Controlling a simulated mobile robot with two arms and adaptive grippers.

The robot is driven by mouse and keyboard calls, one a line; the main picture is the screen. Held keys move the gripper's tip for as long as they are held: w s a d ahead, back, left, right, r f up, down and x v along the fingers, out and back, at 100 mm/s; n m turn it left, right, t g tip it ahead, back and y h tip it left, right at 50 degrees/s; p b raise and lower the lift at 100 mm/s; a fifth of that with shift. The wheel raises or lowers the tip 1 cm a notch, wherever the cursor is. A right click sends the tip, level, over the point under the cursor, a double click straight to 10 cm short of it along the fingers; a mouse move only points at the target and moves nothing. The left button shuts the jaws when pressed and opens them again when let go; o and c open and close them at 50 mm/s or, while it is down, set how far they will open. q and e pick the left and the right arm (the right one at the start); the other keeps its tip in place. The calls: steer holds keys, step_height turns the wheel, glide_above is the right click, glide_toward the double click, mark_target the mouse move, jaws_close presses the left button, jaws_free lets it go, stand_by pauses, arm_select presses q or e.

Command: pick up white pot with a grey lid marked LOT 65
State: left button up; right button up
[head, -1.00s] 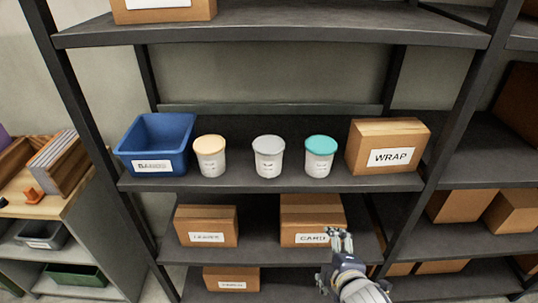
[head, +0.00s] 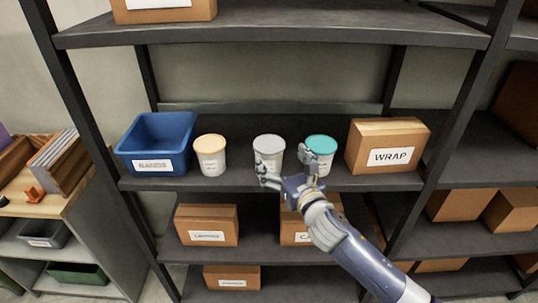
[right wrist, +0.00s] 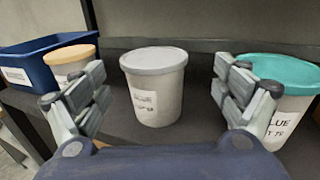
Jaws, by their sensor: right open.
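The white pot with a grey lid (head: 269,147) stands upright on the middle shelf, between two similar pots. In the right wrist view this pot (right wrist: 154,92) is centred ahead; its label seems to read GLUE, and its lot number is too blurred to read surely. My right gripper (head: 285,164) is open and empty in front of the shelf, its fingers spread before the grey-lidded and teal-lidded pots. In the right wrist view its fingers (right wrist: 160,78) show on either side of the grey-lidded pot, with gaps. My left gripper is not in view.
A pot with a pale orange lid (head: 210,157) stands left and a teal-lidded pot (head: 320,143) stands right, partly behind my gripper. A blue bin (head: 157,145) and a WRAP box (head: 386,146) flank them. An upper shelf (head: 270,33) overhangs; boxes sit below.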

mark_target(269, 143)
steer(key=shift+x, duration=0.8)
steer(key=shift+w+a+r, duration=0.15)
steer(key=shift+w+a, duration=0.2)
steer(key=p+x, duration=0.1)
steer(key=x, duration=0.2)
steer(key=shift+a, duration=0.3)
steer(key=shift+w+a, duration=0.15)
steer(key=shift+w, duration=0.35)
steer(key=shift+c, duration=0.2)
steer(key=c, duration=1.3)
steer(key=shift+r, duration=0.1)
